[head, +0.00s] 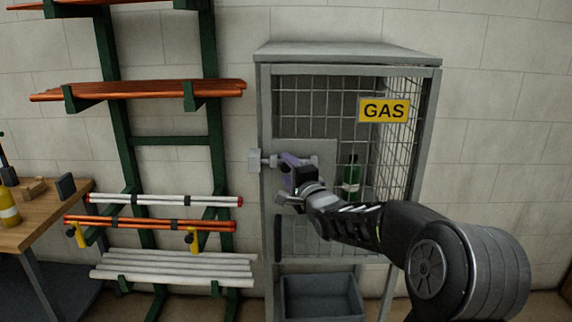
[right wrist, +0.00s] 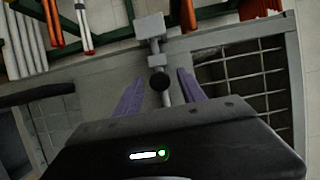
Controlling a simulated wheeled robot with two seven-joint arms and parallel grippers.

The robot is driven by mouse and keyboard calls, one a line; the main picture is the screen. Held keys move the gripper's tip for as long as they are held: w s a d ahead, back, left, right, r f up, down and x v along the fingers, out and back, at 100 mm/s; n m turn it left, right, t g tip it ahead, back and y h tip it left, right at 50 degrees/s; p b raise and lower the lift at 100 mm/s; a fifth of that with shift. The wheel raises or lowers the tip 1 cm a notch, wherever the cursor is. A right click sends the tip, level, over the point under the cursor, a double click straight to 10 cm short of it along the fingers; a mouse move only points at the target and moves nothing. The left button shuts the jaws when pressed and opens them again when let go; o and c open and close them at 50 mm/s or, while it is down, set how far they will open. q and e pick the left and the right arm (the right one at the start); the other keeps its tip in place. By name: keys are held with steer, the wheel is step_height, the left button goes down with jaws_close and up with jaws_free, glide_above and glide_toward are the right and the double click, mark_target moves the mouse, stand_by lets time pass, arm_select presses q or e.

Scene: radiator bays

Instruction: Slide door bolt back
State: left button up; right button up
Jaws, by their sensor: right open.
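The door bolt (head: 273,161) is a grey metal rod lying level across the left edge of the gas cage door (head: 318,150). Its left end reaches a block on the frame (head: 254,161). In the right wrist view the bolt has a dark round knob (right wrist: 159,82) below a bracket (right wrist: 163,63). My right gripper (head: 288,161) is at the bolt, open, with one purple finger (right wrist: 130,98) and the other (right wrist: 190,85) on either side of the knob, apart from it. The gripper hides part of the bolt in the head view. My left gripper is not in view.
A green bottle (head: 352,175) stands inside the mesh cage under a yellow GAS sign (head: 384,110). A grey bin (head: 318,299) sits below. A green pipe rack (head: 118,130) is left of the cage, and a wooden bench (head: 38,222) is farther left.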

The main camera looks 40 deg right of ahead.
steer(key=shift+x, duration=0.8)
steer(key=shift+c, duration=0.5)
jaws_close()
stand_by(0.4)
